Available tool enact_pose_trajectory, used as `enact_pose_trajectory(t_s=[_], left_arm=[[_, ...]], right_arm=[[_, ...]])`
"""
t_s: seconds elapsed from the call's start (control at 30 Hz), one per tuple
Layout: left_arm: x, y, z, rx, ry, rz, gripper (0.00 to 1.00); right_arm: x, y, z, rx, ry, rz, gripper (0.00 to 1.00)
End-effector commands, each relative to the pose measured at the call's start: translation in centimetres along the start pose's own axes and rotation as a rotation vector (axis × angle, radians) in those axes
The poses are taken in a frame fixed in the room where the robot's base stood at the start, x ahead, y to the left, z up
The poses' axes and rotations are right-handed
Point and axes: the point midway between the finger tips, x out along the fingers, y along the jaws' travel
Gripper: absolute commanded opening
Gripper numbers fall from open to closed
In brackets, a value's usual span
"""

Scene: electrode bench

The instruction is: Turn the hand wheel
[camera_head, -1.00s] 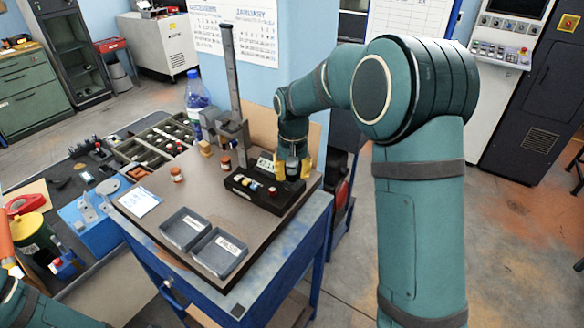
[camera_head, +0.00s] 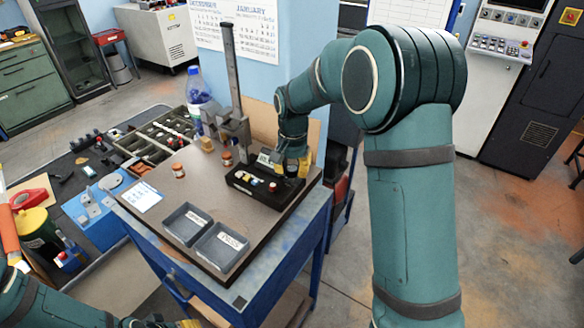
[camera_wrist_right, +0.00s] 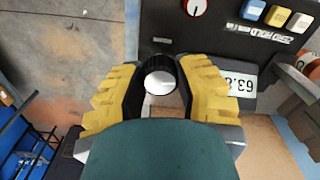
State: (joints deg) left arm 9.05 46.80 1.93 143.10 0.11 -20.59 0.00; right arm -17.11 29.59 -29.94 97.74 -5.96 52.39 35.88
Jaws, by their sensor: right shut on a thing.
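The hand wheel (camera_wrist_right: 160,77) shows in the right wrist view as a round black knurled rim with a pale grey face. It sits at the edge of a black control box (camera_wrist_right: 168,20). The yellow fingers of my right gripper (camera_wrist_right: 158,92) are on both sides of the wheel, shut on it. In the head view my right gripper (camera_head: 291,165) is at the right end of the control box (camera_head: 245,187) on the bench, and it hides the wheel. Part of my left gripper (camera_head: 186,323) shows at the bottom edge; its fingertips are cut off.
A metal stand (camera_head: 233,85) rises behind the box. Two grey trays (camera_head: 220,262), orange-capped jars and a white card (camera_head: 142,197) lie on the brown board. Bare board lies between them.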

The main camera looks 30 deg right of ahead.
Motion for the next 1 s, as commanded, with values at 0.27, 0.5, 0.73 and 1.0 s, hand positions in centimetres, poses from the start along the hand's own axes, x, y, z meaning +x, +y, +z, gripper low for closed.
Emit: enact_pose_trajectory(t_s=[0.27, 0.5, 0.73, 1.0], left_arm=[[0.0, 0.0, 0.0, 0.000, 0.000, 0.000, 0.47], [0.0, 0.0, 0.0, 0.000, 0.000, 0.000, 0.47], [0.0, 0.0, 0.0, 0.000, 0.000, 0.000, 0.47], [0.0, 0.0, 0.0, 0.000, 0.000, 0.000, 0.47]], right_arm=[[0.2, 0.1, 0.1, -0.001, -0.005, 0.004, 0.59], [0.1, 0.0, 0.1, -0.002, -0.002, 0.002, 0.67], [-0.9, 0.0, 0.0, -0.002, 0.000, -0.001, 0.67], [-5.9, 0.0, 0.0, -0.003, 0.002, -0.002, 0.67]])
